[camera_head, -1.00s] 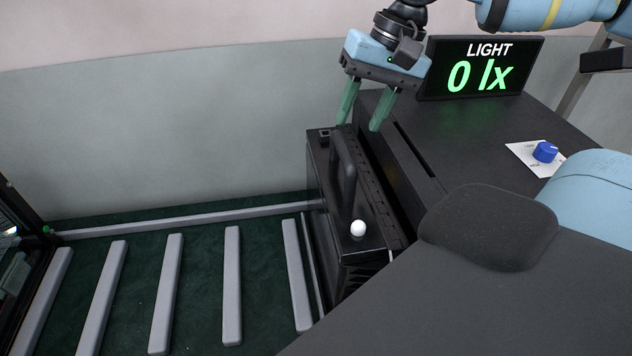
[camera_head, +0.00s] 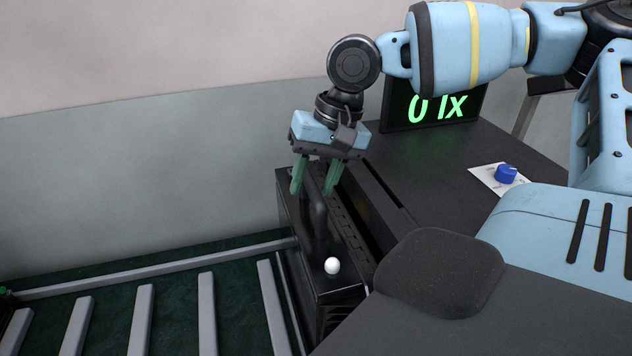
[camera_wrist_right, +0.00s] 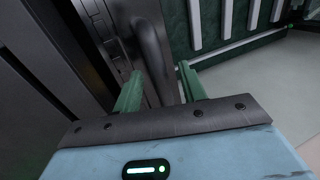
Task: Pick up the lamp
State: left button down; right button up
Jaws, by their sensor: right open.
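The lamp is a black box-shaped housing (camera_head: 341,284) with a raised black handle (camera_head: 319,220) along its top and a white knob (camera_head: 332,266) near its front end. It stands at the left side of the dark table. My right gripper (camera_head: 313,191) is open, pointing down at the far end of the handle, with one green finger on either side of it. In the right wrist view, the handle (camera_wrist_right: 152,48) runs between the open fingers of my right gripper (camera_wrist_right: 160,88). I cannot tell whether a finger touches it. My left gripper is out of view.
A display (camera_head: 436,108) reading 0 lx stands on the dark table (camera_head: 440,180), with a blue knob (camera_head: 506,174) on a white plate to its right. A green surface with grey slats (camera_head: 207,310) lies left of the lamp. A wall rises behind.

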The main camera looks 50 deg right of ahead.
jog(key=shift+x, duration=0.85)
grip_shut()
dwell(0.8)
jog(key=shift+w+r, duration=0.1)
jog(key=shift+r, duration=0.1)
